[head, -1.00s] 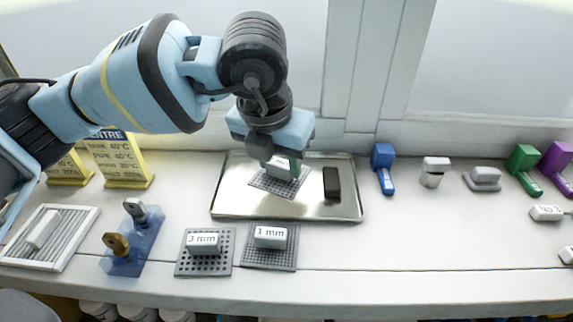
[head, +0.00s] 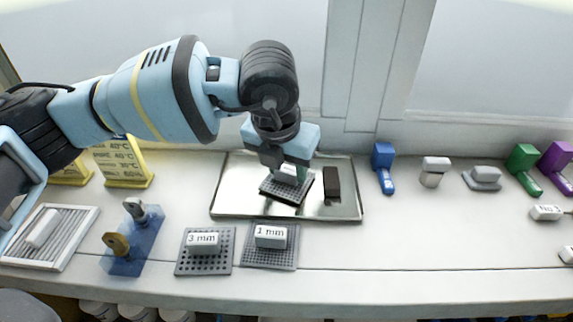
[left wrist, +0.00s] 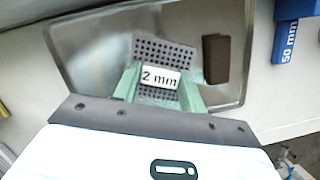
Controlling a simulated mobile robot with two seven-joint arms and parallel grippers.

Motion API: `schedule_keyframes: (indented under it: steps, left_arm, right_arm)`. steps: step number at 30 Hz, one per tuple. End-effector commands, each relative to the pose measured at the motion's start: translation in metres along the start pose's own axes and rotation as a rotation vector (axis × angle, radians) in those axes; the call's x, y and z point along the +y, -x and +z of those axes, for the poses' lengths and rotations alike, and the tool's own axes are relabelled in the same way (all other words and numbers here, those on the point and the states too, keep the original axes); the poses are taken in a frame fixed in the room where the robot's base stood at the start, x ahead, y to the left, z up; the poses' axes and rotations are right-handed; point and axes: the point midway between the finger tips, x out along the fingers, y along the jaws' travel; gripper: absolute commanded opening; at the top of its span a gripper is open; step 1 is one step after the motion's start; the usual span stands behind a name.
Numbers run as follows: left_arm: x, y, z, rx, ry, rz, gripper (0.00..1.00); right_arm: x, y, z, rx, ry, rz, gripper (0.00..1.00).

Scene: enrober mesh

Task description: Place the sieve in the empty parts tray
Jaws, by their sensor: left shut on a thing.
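The sieve (head: 283,190) is a grey perforated plate with a white grip block labelled "2 mm", and it shows in the left wrist view (left wrist: 158,47). My left gripper (head: 290,172) is shut on its grip block, with the green fingers on either side of the label. The sieve is over the shiny metal tray (head: 237,195), left of a dark brown block (head: 332,184), turned at an angle to the tray's edges. A dark edge shows below the plate; I cannot tell whether it touches the tray floor. My right gripper is not in view.
Sieves marked 3 mm (head: 204,266) and 1 mm (head: 269,259) lie in front of the tray. A blue stand (head: 127,252) and slatted white rack (head: 72,250) are left. A blue tool (head: 384,168) and other tools stand right.

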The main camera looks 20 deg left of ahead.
Motion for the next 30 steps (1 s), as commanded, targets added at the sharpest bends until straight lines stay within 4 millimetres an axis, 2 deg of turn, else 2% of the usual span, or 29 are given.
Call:
schedule_keyframes:
  steps: [5, 6, 10, 18, 22, 26, 30]
  left_arm:
    - [0.0, -0.003, -0.001, 0.0, 0.0, 0.0, 0.17]
    - [0.0, -0.002, -0.001, 0.0, 0.0, 0.0, 0.47]
    - [0.0, -0.002, -0.001, 0.0, 0.0, 0.0, 0.63]
    - [0.0, -0.002, 0.0, 0.0, 0.0, 0.0, 0.63]
    - [0.0, 0.005, 0.001, -0.002, 0.0, 0.0, 0.63]
    - [0.0, 0.024, 0.001, -0.003, 0.0, -0.001, 0.63]
    - [0.0, 0.053, 0.001, -0.004, -0.001, -0.002, 0.63]
  right_arm:
    - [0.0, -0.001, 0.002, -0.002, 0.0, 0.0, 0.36]
    - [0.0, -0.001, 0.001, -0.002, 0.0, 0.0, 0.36]
    - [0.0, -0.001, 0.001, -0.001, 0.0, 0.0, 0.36]
    - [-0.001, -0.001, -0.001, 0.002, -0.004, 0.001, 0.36]
    - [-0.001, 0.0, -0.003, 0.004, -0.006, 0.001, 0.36]
    - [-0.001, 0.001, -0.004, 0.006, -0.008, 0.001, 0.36]
    - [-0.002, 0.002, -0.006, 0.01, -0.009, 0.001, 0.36]
